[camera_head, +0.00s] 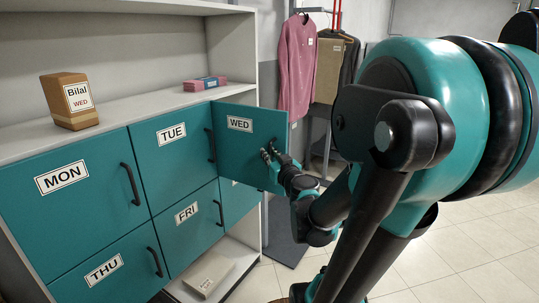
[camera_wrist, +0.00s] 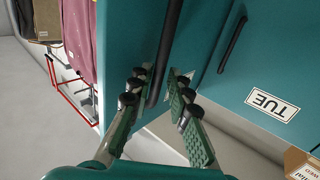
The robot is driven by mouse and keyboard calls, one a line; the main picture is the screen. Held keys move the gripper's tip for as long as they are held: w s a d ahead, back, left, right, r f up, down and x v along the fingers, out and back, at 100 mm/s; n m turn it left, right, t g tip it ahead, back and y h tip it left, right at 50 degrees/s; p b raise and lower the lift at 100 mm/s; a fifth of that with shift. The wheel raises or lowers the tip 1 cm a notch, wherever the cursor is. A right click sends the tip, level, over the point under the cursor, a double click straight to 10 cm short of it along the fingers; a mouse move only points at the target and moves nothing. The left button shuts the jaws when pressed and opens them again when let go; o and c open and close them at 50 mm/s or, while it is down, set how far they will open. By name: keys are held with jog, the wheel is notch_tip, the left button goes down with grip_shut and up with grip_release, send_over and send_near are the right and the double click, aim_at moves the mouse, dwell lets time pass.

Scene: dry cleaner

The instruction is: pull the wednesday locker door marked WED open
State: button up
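The teal WED door (camera_head: 236,145), with a white WED label (camera_head: 240,124), is at the top right of the lockers. It stands partly open, its right edge swung out past the cabinet's side. Its dark bar handle shows in the wrist view (camera_wrist: 167,50) and is mostly hidden by my gripper in the head view. My gripper (camera_head: 269,153) is at this handle near the door's right edge.
The TUE door (camera_head: 185,160) is closed beside it, with MON (camera_head: 90,200), FRI (camera_head: 190,235) and THU (camera_head: 110,275) doors also closed. A Bilal package (camera_head: 62,115) and a pink box (camera_head: 204,83) sit on the shelf above. Hanging clothes (camera_head: 296,65) are behind the door.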

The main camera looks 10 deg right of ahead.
jog(key=s+d, duration=0.1)
jog(key=s, duration=0.6)
jog(key=shift+s, duration=0.15)
dwell(0.5)
jog(key=s+a+f+n+g+y, duration=0.2)
jog(key=s+a+f+g+y, duration=0.2)
jog(key=a+f+g, duration=0.6)
jog(key=s+d+f+m+g+h, duration=0.3)
jog(key=s+d+f+h, duration=0.3)
jog(key=f, duration=0.7)
jog(key=s+d, duration=0.2)
jog(key=d, duration=0.1)
jog(key=shift+s+f+g, duration=0.15)
jog(key=shift+f+g, duration=0.05)
jog(key=shift+g, duration=0.1)
